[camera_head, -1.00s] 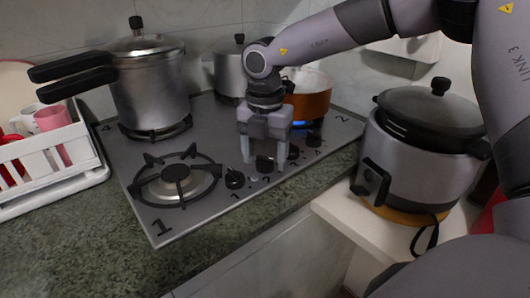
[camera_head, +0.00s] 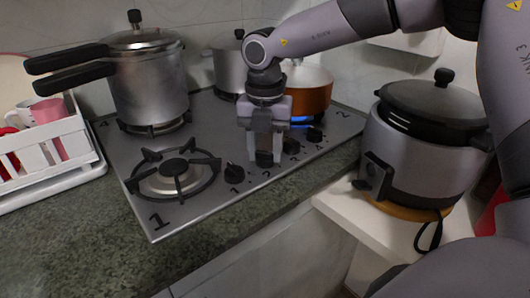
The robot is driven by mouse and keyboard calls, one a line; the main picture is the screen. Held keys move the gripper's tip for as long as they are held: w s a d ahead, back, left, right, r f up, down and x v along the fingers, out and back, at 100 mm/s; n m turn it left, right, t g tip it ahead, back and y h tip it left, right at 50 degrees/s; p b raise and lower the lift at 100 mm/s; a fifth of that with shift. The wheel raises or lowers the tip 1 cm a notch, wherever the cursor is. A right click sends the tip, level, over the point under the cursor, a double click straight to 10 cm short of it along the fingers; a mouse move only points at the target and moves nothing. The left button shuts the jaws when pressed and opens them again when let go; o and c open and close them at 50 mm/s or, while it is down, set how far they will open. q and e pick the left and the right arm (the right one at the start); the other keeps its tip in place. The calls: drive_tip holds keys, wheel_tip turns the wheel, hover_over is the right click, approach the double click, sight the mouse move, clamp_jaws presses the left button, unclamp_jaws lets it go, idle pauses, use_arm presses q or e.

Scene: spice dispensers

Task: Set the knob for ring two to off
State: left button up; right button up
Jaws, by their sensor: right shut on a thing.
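A grey stove top (camera_head: 225,135) carries a row of black knobs along its right front side. My right gripper (camera_head: 264,153) points down over the second knob (camera_head: 264,160) from the front, with its fingers shut on it. The ring marked "2" is at the back right under an orange pot (camera_head: 312,92), where a blue flame (camera_head: 301,124) burns. My left gripper is not in view.
Two more knobs, a third (camera_head: 291,146) and a fourth (camera_head: 314,134), sit close behind the gripper. A pressure cooker (camera_head: 150,85) stands at the back left. A rice cooker (camera_head: 425,140) stands on the right. The front-left burner (camera_head: 175,172) is bare.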

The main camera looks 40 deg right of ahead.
drive_tip(key=shift+f+n+b, duration=0.1)
drive_tip(key=shift+n+b, duration=0.4)
drive_tip(key=shift+n, duration=0.4)
drive_tip(key=n+b, duration=0.1)
drive_tip(key=n, duration=0.3)
drive_tip(key=shift+n, duration=0.3)
drive_tip(key=n, duration=0.6)
drive_tip(key=shift+r+b, duration=0.2)
drive_tip(key=shift+b, duration=0.15)
drive_tip(key=n, duration=0.4)
drive_tip(key=shift+w, duration=0.1)
drive_tip(key=n, duration=0.3)
drive_tip(key=shift+n, duration=0.3)
drive_tip(key=n, duration=0.4)
drive_tip(key=shift+p, duration=0.35)
drive_tip(key=shift+n, duration=2)
